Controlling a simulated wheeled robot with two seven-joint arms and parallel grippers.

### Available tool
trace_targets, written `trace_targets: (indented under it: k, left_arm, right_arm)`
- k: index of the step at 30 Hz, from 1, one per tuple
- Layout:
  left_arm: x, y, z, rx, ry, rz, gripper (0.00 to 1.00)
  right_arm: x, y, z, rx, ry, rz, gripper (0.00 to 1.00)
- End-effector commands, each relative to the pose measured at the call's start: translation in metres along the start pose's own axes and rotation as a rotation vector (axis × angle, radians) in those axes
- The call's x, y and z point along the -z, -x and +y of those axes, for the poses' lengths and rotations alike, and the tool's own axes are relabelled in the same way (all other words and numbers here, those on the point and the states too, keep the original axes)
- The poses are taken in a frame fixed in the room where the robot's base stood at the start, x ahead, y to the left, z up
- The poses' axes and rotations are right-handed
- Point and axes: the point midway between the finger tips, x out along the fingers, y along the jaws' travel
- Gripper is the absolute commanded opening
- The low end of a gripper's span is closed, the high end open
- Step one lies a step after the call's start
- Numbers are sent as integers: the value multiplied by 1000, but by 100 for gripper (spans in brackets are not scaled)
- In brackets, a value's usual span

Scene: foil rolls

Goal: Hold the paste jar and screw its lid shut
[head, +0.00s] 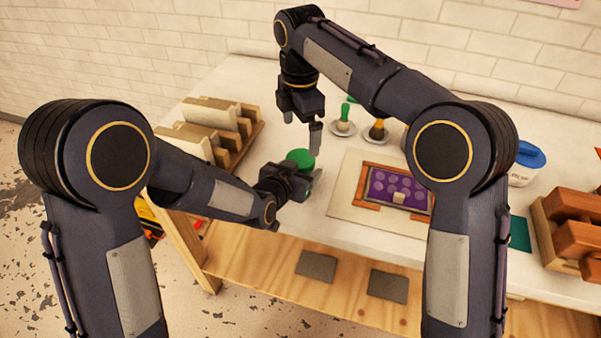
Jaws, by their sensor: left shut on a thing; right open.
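I cannot tell whether the lid sits fully down on the jar. My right gripper (302,136) points down above and slightly behind the lid.
A wooden rack with pale blocks (212,125) stands at the left. Two saucers with green- and orange-topped items (343,128) are behind. A board with a purple panel (400,187) lies right of the jar. A blue-lidded tub (526,163) and brown blocks (573,212) are far right.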

Motion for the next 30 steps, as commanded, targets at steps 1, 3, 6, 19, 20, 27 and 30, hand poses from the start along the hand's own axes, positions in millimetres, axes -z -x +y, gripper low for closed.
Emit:
trace_targets:
  k: [1, 3, 6, 19, 20, 27, 30]
  left_arm:
    - [0, 0, 0, 0, 0, 0, 0]
    - [0, 0, 0, 0, 0, 0, 0]
    - [0, 0, 0, 0, 0, 0, 0]
    - [0, 0, 0, 0, 0, 1, 0]
    - [0, 0, 0, 0, 0, 1, 0]
    - [0, 0, 0, 0, 0, 1, 0]
    - [0, 0, 0, 0, 0, 1, 72]
  right_arm:
    - [0, 12, 1, -5, 0, 0, 100]
    - [0, 29, 1, -5, 0, 0, 100]
    - [0, 51, 2, -6, 0, 0, 100]
    - [0, 92, 0, 0, 1, 0, 100]
    - [0, 92, 0, 1, 1, 0, 100]
    - [0, 93, 0, 1, 1, 0, 100]
    - [0, 93, 0, 0, 0, 0, 100]
